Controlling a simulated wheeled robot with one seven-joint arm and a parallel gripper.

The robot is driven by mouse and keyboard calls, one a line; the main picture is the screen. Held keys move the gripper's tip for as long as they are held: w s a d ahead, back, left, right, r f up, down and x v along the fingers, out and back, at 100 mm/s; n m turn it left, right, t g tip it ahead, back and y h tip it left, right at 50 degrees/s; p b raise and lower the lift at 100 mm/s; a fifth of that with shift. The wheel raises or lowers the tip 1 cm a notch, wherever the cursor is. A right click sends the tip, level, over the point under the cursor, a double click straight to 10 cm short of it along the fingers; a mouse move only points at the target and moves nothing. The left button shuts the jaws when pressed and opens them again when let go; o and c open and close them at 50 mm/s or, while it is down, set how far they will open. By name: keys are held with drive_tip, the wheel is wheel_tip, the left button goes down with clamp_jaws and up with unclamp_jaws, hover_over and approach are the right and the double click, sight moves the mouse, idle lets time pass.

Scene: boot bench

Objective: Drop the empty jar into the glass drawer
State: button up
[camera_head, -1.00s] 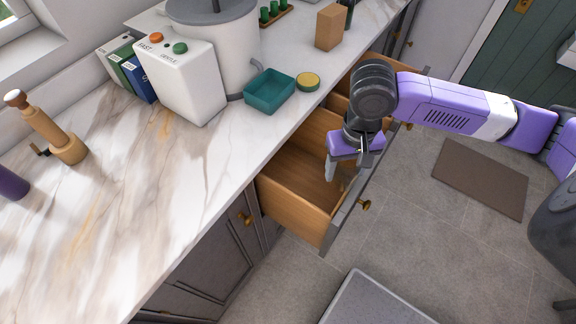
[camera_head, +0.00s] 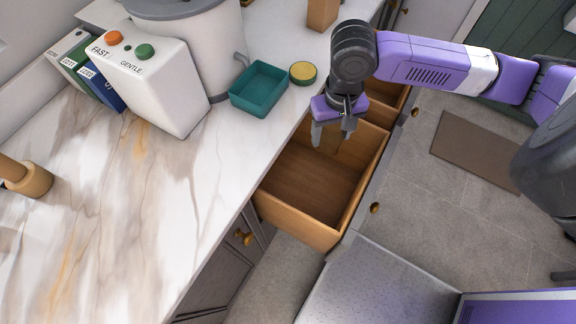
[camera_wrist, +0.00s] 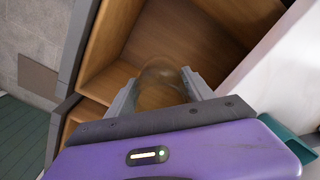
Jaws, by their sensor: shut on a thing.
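My gripper (camera_head: 332,136) is shut on the empty jar (camera_head: 331,143), a clear, faintly brown glass that is hard to see. In the wrist view the jar (camera_wrist: 160,80) shows as a see-through round shape between the two fingers (camera_wrist: 158,92). They are over the far end of an open, empty wooden drawer (camera_head: 308,180). The drawer's wooden inside (camera_wrist: 185,40) fills the middle of the wrist view. A second open drawer (camera_head: 386,92) lies just beyond it. I see no label telling which one is the glass drawer.
A marble counter (camera_head: 190,200) runs along the left, with a teal tray (camera_head: 259,90), a yellow-topped round tin (camera_head: 303,72) and a white FAST/GENTLE box (camera_head: 150,80) on it. A brown mat (camera_head: 475,150) lies on the grey floor at right.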

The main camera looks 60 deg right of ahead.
wheel_tip(320, 180, down, 24)
drive_tip(key=b, duration=0.7)
drive_tip(key=shift+s+a+f, duration=0.1)
drive_tip(key=shift+f, duration=0.2)
hover_over(307, 182)
drive_tip(key=shift+f, duration=0.6)
drive_tip(key=shift+f, duration=0.4)
drive_tip(key=shift+f, duration=0.2)
